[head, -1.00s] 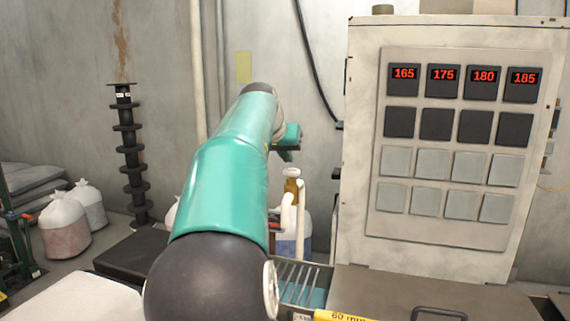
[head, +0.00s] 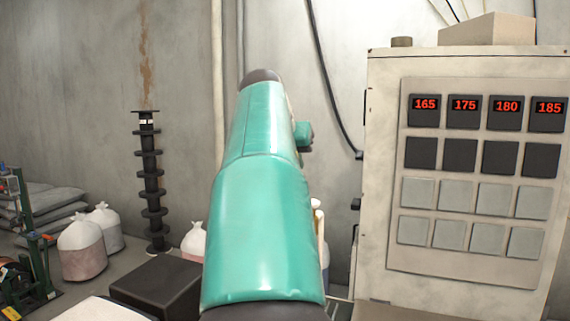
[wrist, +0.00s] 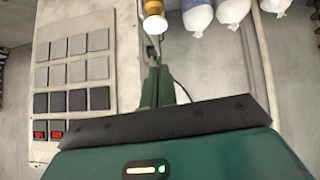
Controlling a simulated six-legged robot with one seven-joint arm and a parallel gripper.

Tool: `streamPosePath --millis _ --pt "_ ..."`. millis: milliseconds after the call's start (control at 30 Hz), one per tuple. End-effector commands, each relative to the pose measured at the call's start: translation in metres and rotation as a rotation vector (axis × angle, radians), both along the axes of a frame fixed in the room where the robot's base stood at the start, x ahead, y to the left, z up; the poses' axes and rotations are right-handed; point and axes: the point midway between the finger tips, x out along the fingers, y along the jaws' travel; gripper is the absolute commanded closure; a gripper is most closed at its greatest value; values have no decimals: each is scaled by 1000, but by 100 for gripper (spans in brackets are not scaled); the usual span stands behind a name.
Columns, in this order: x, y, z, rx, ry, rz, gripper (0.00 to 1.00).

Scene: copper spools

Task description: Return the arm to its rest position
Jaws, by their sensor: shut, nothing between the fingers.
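My arm (head: 262,225) fills the middle of the head view as a teal link, raised and reaching away from me. A small teal part of the arm's far end shows at its right side; the fingers are hidden behind the arm there. In the wrist view, my gripper (wrist: 158,82) shows as narrow green fingers beyond a dark plate. The fingers are together with nothing between them. They point toward the wall, clear of any object I can make out.
A pale control cabinet (head: 385,180) with red number displays stands at right; it appears upside down in the wrist view (wrist: 115,30). A dark ribbed post (head: 152,185), white sacks (head: 82,250) and a black box (head: 155,287) are at left. A brass-and-white fitting (wrist: 154,20) hangs near the fingers' line.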

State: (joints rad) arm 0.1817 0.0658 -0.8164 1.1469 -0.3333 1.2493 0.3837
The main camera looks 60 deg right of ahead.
Motion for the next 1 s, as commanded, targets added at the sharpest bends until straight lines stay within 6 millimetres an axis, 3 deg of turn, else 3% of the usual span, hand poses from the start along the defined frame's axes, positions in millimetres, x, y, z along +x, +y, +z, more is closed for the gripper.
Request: streamPosePath --millis 367,533,667,800,1000 --pt "3 1 -3 7 -1 10 100" --pt "24 29 -38 88 -21 152 100" --pt "57 89 -85 186 -35 373 100" --pt "82 172 -131 261 -31 614 100" --pt "87 297 -190 313 7 924 100"
